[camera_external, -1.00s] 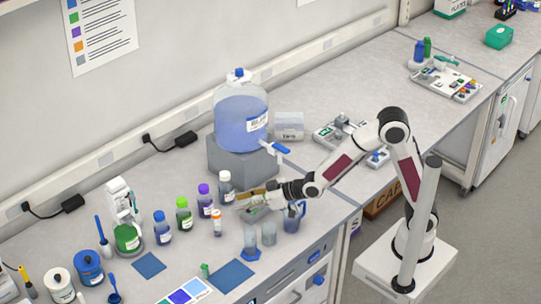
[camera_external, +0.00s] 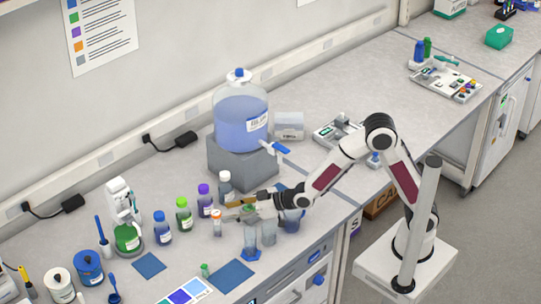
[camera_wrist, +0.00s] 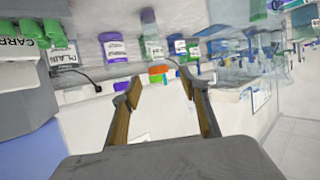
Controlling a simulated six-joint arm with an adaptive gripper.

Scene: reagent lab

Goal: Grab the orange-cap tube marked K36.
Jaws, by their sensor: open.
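The orange-cap tube (camera_external: 217,224) stands upright on the bench in the outside view, white-bodied under its cap; its marking is too small to read. My gripper (camera_external: 229,211) is low over the bench, its fingers pointing left with the tube just beyond their tips. In the wrist view my gripper (camera_wrist: 159,87) is open, with a clear gap between its two tan-padded fingers. A small orange patch, likely the tube's cap (camera_wrist: 158,70), shows beyond and between the fingertips. Nothing is held.
White-capped (camera_external: 225,186), purple-capped (camera_external: 205,204), green-capped (camera_external: 184,217) and blue-capped (camera_external: 161,230) bottles stand behind and left of the tube. Beakers (camera_external: 268,233) stand in front of my gripper. A large blue carboy (camera_external: 240,118) is behind it. Blue mats (camera_external: 231,273) lie in front.

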